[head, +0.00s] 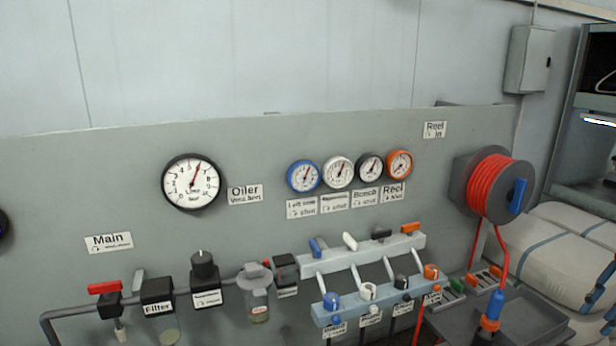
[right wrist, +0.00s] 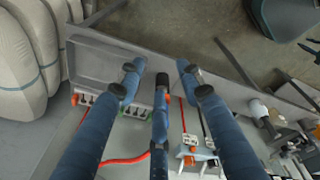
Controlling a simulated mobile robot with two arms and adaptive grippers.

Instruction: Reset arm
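My right gripper (right wrist: 160,72) shows in the right wrist view. Its long blue fingers are spread apart with an empty gap between them, and I see nothing held. The fingers reach over the edge of a grey tray (right wrist: 95,60) and the hose area below the panel. I cannot make out the right gripper clearly in the head view. My left gripper is in neither view.
The grey panel carries a large gauge (head: 191,182), several small gauges, a red-handled main valve (head: 105,288) and a lever manifold (head: 372,254). A red hose reel (head: 491,186) hangs at right above a grey tray (head: 530,318). White sacks (head: 555,255) lie beside it.

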